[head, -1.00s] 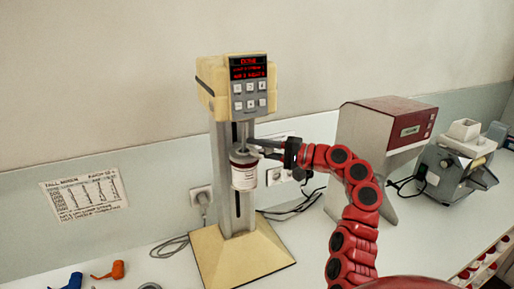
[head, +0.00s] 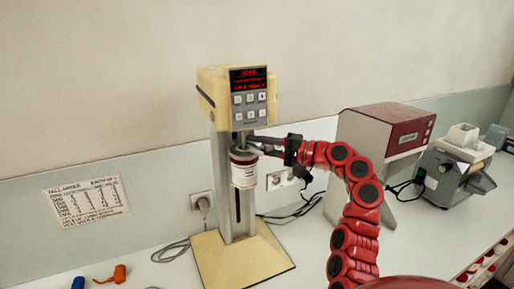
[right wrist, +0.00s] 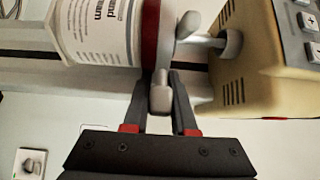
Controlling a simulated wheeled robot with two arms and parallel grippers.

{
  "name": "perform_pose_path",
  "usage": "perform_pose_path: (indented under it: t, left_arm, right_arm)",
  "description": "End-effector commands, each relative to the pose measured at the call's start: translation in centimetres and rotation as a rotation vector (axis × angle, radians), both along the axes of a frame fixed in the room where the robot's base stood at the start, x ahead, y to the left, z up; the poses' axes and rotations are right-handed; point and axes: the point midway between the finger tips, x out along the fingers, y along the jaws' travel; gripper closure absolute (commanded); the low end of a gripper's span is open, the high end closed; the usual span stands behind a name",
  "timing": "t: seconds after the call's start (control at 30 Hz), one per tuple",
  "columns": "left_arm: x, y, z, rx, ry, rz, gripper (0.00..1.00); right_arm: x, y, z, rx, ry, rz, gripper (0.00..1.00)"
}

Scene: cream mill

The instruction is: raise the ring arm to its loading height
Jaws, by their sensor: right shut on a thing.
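The mixer (head: 235,95) has a cream head, a grey keypad and a lit red display, on a grey column (head: 224,180). A white jar (head: 244,176) with a dark red band hangs upright in front of the column, below the head. The ring arm (head: 243,153) shows as grey metal at the jar's top. My right gripper (head: 262,144) reaches in from the right. In the right wrist view its jaws are shut on the ring arm's grey knob (right wrist: 160,97), beside the jar's red band. A metal shaft (right wrist: 205,42) runs to the head. My left gripper is out of view.
The cream base plate (head: 245,262) stands on the white bench. A red-and-grey machine (head: 385,140) and a grey device (head: 455,165) stand at the right. Orange (head: 113,274) and blue (head: 78,283) items lie front left.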

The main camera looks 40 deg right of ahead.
Motion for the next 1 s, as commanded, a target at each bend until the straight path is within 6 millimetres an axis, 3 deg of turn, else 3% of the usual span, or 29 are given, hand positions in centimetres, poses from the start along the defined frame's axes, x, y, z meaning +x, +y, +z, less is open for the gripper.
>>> perform_pose_path:
  t: [0.23,0.27,0.43,0.77,0.87,1.0]
  left_arm:
    - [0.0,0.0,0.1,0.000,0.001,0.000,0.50]
    - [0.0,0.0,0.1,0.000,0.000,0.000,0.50]
    - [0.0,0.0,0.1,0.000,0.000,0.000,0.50]
    - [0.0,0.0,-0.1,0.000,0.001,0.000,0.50]
    - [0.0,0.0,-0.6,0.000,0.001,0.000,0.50]
    - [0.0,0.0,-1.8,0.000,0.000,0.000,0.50]
  right_arm:
    - [0.0,0.0,0.3,0.000,-0.004,-0.001,1.00]
    - [0.0,0.0,0.3,-0.001,-0.003,-0.001,0.73]
    - [0.0,0.0,0.2,0.000,-0.002,-0.001,0.45]
    - [-0.2,-0.2,0.1,0.000,-0.001,-0.002,0.45]
    - [-1.1,-0.7,0.0,0.000,-0.001,-0.003,0.45]
    - [-3.8,-2.1,-0.3,-0.004,0.000,-0.005,0.45]
